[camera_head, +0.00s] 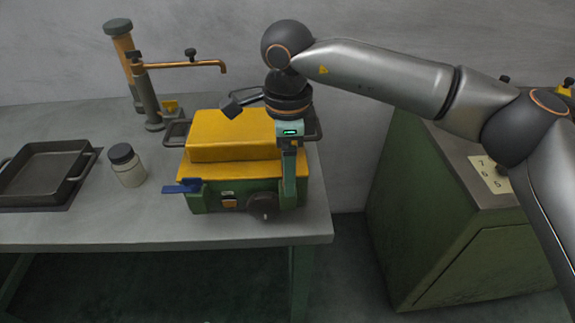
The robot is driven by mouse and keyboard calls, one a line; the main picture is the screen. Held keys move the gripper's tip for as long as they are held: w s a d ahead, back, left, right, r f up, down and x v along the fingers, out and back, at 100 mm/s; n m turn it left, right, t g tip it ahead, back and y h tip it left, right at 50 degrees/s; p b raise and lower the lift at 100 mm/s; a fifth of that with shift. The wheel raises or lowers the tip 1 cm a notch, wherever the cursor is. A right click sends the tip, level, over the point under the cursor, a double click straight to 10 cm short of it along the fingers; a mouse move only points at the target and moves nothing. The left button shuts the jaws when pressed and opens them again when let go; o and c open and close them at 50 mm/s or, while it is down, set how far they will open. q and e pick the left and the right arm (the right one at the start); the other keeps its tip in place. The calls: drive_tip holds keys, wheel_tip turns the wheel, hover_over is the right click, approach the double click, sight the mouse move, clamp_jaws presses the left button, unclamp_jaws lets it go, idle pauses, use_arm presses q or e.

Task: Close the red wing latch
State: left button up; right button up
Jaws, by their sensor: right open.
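A machine box with a yellow lid (232,140) and a green lower body (208,200) stands on the grey table. A blue wing latch (180,187) sticks out at its front left. I see no red wing latch; it may be hidden behind my right gripper. My right gripper (290,203) points down at the front right corner of the box, and its fingers overlap the green body. It is open, with nothing visibly held. Whether it touches the box I cannot tell. My left gripper is not in view.
A dark round knob (263,206) is on the box front, close to my right gripper. A jar (126,165) and a dark tray (45,172) stand to the left. A post with a copper pipe (185,64) rises behind. A green cabinet (470,240) stands right, across a gap.

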wheel_tip(320, 180, up, 12)
drive_tip(key=shift+r, duration=0.25)
idle(0.4)
